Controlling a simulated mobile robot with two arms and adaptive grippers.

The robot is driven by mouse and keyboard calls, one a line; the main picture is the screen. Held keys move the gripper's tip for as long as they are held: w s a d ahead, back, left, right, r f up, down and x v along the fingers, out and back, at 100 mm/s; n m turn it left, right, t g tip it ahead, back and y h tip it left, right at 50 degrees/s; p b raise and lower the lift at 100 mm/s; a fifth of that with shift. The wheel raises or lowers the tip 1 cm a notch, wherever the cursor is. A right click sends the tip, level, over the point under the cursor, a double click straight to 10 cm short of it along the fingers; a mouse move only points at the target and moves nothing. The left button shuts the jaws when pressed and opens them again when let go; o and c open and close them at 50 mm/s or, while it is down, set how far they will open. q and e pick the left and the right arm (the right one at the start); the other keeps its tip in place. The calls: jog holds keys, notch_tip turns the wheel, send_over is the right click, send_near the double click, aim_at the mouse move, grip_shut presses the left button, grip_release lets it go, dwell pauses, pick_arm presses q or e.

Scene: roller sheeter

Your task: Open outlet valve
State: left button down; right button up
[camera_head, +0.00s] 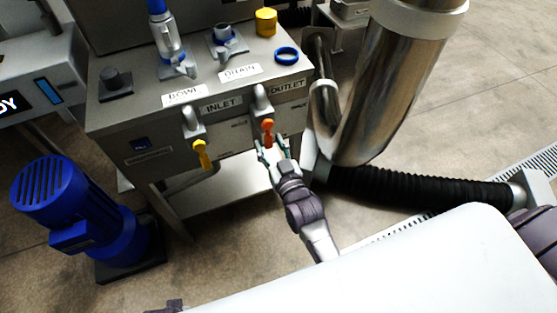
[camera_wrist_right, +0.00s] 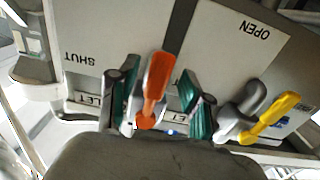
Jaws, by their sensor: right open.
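The outlet valve has an orange handle (camera_head: 267,130) under the OUTLET label (camera_head: 287,87) on the front of the grey machine. The handle hangs down from its grey pipe. My right gripper (camera_head: 271,149) is open just below and around the handle's lower end. In the right wrist view the orange handle (camera_wrist_right: 154,92) stands between the two green-padded fingers of the right gripper (camera_wrist_right: 160,104). It seems closer to the left finger; contact cannot be told. My left gripper does not show.
A yellow inlet handle (camera_head: 201,154) hangs left of the outlet, and it also shows in the wrist view (camera_wrist_right: 271,116). A shiny metal cylinder (camera_head: 395,85) with a black hose (camera_head: 430,188) stands close on the right. A blue motor (camera_head: 65,205) stands on the left floor.

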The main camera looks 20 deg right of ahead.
jog(key=s, duration=1)
jog(key=shift+s+d, duration=0.3)
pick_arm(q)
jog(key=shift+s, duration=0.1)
pick_arm(e)
jog(key=s+f+n+g, duration=0.15)
jog(key=f+g, duration=0.25)
jog(key=f, duration=0.4)
jog(key=s+f+g, duration=0.3)
jog(key=f+g, duration=0.1)
jog(key=f, duration=0.5)
jog(key=s+d+f+g, duration=0.5)
jog(key=s+f+g, duration=0.2)
jog(key=s+f, duration=0.4)
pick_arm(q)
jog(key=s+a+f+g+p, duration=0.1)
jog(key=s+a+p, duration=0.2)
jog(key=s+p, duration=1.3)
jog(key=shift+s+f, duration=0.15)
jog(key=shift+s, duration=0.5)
pick_arm(e)
jog(key=s+d+f+g+h, duration=0.1)
jog(key=s+d+g, duration=0.1)
jog(key=s, duration=1.7)
jog(key=shift+d+f, duration=0.2)
jog(key=shift+d, duration=0.4)
